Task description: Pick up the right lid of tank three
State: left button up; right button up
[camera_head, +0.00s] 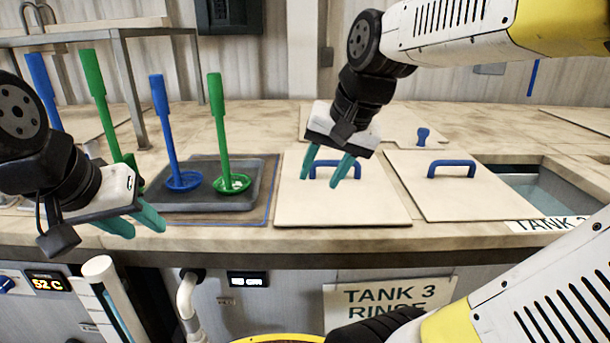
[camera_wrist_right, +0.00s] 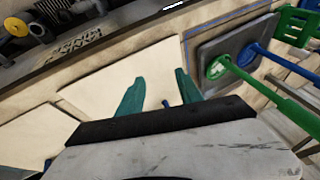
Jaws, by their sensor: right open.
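Two pale flat lids with blue bar handles lie side by side on the counter. The right lid (camera_head: 455,203) has its handle (camera_head: 451,163) clear of any gripper. The left lid (camera_head: 340,208) lies behind a "TANK 3 RINSE" sign (camera_head: 390,300) on the counter front. My right gripper (camera_head: 320,181) is open and empty over the left lid, its fingers pointing down near that lid's handle (camera_head: 349,163). In the right wrist view a bit of blue handle (camera_wrist_right: 166,104) shows between the fingers. My left gripper (camera_head: 132,226) is open and empty at the counter's front left.
A grey tray (camera_head: 250,198) with blue and green long-handled strainers (camera_head: 219,130) stands left of the lids. An open basin with water (camera_head: 545,190) lies to the right, beside a partly hidden "TANK" label (camera_head: 545,225). A metal rack (camera_head: 125,80) stands at the back left.

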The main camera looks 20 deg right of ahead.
jog(key=w+d+r+m+g+h, duration=0.1)
jog(key=w+d+m+g, duration=0.3)
jog(key=w+m, duration=0.55)
jog(key=m+g+h, duration=0.1)
jog(key=m+h, duration=0.1)
jog(key=m, duration=0.5)
send_over(336, 162)
jog(key=w, duration=0.1)
jog(key=shift+a+f, duration=0.3)
jog(key=shift+f, duration=0.3)
jog(key=shift+w+f+h, duration=0.1)
jog(key=shift+f+h, duration=0.1)
jog(key=shift+h, duration=0.1)
jog(key=shift+d+f+m, duration=0.1)
jog(key=shift+f+m, duration=0.15)
jog(key=shift+f, duration=0.1)
jog(key=f, duration=0.6)
jog(key=shift+s+d+f, duration=0.25)
jog(key=shift+d+f, duration=0.05)
jog(key=shift+f, duration=0.05)
grip_shut()
jog(key=shift+r, duration=0.1)
